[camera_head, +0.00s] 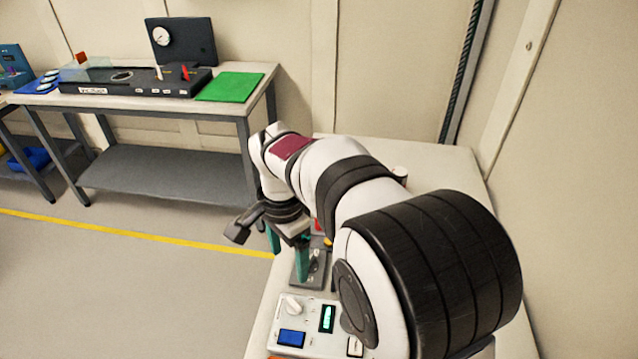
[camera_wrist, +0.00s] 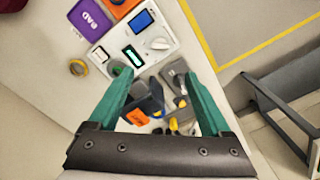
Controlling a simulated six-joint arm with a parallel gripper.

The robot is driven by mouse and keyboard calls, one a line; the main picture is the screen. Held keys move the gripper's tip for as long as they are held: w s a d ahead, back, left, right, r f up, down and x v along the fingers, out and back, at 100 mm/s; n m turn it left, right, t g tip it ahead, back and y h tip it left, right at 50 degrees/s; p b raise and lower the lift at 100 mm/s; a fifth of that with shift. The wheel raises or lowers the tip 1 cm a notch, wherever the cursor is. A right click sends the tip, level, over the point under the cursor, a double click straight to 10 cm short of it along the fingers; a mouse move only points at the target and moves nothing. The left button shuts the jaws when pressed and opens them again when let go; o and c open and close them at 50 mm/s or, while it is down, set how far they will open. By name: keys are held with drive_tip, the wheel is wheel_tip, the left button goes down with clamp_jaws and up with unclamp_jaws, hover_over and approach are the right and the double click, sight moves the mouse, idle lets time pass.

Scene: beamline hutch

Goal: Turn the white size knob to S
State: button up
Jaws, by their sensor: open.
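The white size knob (camera_head: 294,304) sits on a pale control panel (camera_head: 312,344), beside a blue screen (camera_head: 291,337) and a green-lit display (camera_head: 326,318). The knob (camera_wrist: 160,44) also shows in the wrist view, at the panel's near right corner. Its setting and any letters around it are too small to read. My gripper (camera_head: 288,266) has teal fingers, pointing down, behind the panel in the head view. In the wrist view my gripper (camera_wrist: 156,74) is open with nothing between its fingertips; the knob lies beyond them, apart from both. My arm hides part of the panel's right side.
A grey fixture (camera_wrist: 175,75) and an orange tag (camera_wrist: 137,117) lie below or near the fingers. A yellow tape roll (camera_wrist: 78,67), a purple box (camera_wrist: 90,18) and an orange item are beside the panel. A separate bench holds a green mat (camera_head: 231,87).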

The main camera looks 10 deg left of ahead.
sight(294, 303)
wheel_tip(294, 303, down, 16)
drive_tip(key=shift+r, duration=0.15)
clamp_jaws()
idle(0.4)
